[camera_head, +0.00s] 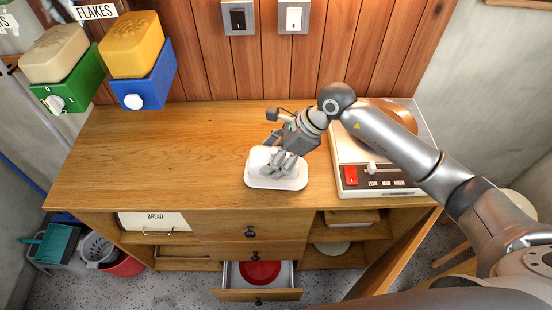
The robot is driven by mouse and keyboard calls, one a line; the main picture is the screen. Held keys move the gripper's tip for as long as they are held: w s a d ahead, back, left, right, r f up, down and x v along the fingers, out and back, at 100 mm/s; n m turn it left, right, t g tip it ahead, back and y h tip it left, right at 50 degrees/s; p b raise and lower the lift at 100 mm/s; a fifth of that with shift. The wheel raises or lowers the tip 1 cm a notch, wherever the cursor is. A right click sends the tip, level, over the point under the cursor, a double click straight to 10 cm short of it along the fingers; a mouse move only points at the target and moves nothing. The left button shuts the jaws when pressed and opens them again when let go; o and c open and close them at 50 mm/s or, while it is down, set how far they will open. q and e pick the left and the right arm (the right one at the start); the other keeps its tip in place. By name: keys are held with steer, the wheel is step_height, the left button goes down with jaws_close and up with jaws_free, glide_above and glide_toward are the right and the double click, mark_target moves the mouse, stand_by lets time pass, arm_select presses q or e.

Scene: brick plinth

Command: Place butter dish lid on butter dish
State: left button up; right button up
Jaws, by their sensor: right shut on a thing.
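The white butter dish (262,185) sits on the wooden counter, near the middle of its front edge. The white butter dish lid (258,157) is over the dish. My right gripper (277,166) reaches in from the right and is shut on the lid, its fingers covering much of it. The lid appears within the dish's rim, but I cannot tell whether it rests on the dish or hangs just above. My left gripper is not in view.
A white appliance (357,188) with a red switch stands right of the dish. Green (78,83) and blue (157,83) dispensers hang at the upper left. The counter (150,150) is clear on the left. A lower drawer (288,279) stands open, with a red item (260,272) inside.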

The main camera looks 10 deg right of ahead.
steer(key=shift+w+d+f, duration=0.2)
steer(key=shift+w+f, duration=0.15)
steer(key=shift+f, duration=0.1)
step_height(320, 180, down, 3)
steer(key=shift+w+d+r+p, duration=0.15)
steer(key=shift+p, duration=0.8)
steer(key=shift+f, duration=0.45)
steer(key=shift+f, duration=0.15)
steer(key=o, duration=1.2)
